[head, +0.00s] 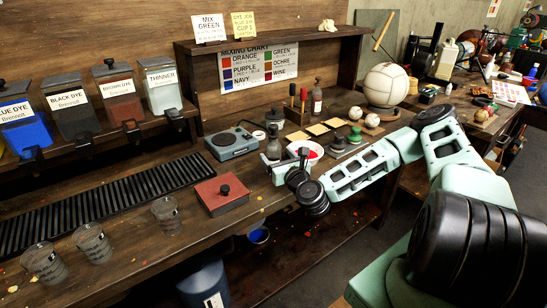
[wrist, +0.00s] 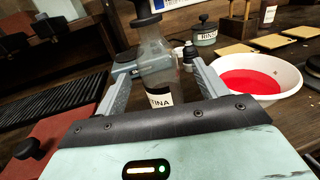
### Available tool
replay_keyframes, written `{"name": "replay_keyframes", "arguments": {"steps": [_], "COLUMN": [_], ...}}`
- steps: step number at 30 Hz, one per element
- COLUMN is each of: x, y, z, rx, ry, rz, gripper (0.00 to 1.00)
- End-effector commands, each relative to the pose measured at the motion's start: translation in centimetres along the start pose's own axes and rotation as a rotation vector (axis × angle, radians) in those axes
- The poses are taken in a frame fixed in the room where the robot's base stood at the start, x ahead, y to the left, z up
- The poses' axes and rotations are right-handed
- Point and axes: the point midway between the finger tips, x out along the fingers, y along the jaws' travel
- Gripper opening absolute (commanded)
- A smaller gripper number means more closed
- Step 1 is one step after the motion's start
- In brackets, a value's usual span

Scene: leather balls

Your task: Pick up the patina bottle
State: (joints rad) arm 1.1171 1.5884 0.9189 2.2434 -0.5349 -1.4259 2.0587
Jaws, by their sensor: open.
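The patina bottle (wrist: 155,52) is clear grey glass with a dark stopper and a white label on which "TINA" can be read. In the wrist view it stands upright between the two fingers of my gripper (wrist: 160,84), with room showing on its right side. Its base is hidden behind the gripper body. My gripper is open. In the head view the bottle (head: 273,146) stands on the bench just beyond my gripper (head: 288,165).
A white bowl of red liquid (wrist: 262,80) stands close on the right. A grey scale (head: 233,143) and a red box with a black knob (head: 221,194) are to the left. Several glass cups stand at the front left.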

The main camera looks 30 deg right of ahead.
Motion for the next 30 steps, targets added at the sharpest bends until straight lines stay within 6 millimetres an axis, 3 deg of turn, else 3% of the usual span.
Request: {"name": "replay_keyframes", "arguments": {"steps": [10, 20, 25, 26, 30], "x": [4.4, 5.0, 5.0, 5.0, 5.0], "y": [0.1, 0.1, 0.1, 0.1, 0.1], "z": [-0.1, -0.4, -0.3, -0.3, -0.3], "rx": [-0.001, 0.000, 0.000, 0.000, 0.000], "ry": [0.000, 0.001, 0.000, 0.000, -0.001], "rz": [-0.001, 0.000, 0.000, 0.000, 0.000], "gripper": [0.72, 0.72, 0.25, 0.21, 0.21]}}
